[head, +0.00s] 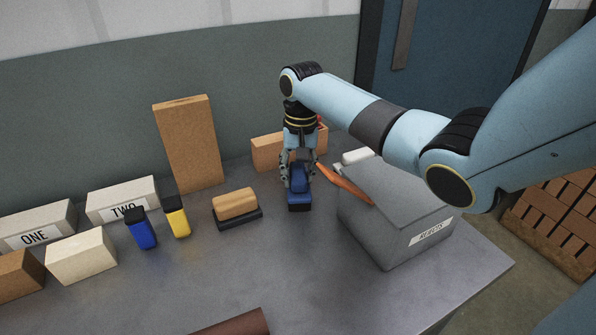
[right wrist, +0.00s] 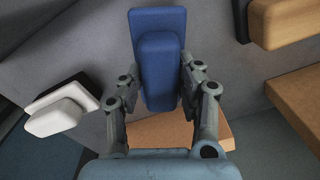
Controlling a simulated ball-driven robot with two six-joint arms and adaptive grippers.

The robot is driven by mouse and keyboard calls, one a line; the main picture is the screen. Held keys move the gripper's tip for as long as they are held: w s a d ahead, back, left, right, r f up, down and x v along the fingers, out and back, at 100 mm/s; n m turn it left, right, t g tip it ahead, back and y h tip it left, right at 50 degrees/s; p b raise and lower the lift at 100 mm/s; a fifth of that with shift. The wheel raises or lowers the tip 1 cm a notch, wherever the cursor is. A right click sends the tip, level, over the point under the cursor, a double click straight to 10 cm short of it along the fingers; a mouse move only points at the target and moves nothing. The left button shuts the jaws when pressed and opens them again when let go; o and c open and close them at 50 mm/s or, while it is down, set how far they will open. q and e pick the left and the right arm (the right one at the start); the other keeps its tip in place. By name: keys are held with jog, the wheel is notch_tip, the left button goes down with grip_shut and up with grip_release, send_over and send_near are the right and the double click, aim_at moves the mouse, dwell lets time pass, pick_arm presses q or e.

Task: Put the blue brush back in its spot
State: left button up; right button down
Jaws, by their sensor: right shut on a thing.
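The blue brush (head: 299,201) is gripped by my right gripper (head: 298,175), which points down at the table. In the right wrist view the blue brush (right wrist: 160,65) lies between the two fingers of the right gripper (right wrist: 160,88), which press on its sides. Whether the brush touches the table is hard to tell. A wooden-topped brush (head: 236,204) on a dark base stands to its left. A white brush (head: 355,157) lies to its right, partly hidden by my arm; it also shows in the right wrist view (right wrist: 60,112). No marked spot is visible. My left gripper is out of view.
A grey box (head: 390,232) with an orange-red thing (head: 345,185) on it stands close right. Blue (head: 141,230) and yellow (head: 177,218) items stand left.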

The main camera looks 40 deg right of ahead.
aim_at(301, 171)
jog(key=c, duration=0.9)
grip_release()
jog(key=shift+f, duration=0.1)
notch_tip(301, 171, up, 12)
jog(key=shift+s+d+r+p, duration=0.1)
jog(key=shift+d+r+p, duration=0.05)
jog(key=shift+p, duration=0.25)
jog(key=shift+s, duration=0.1)
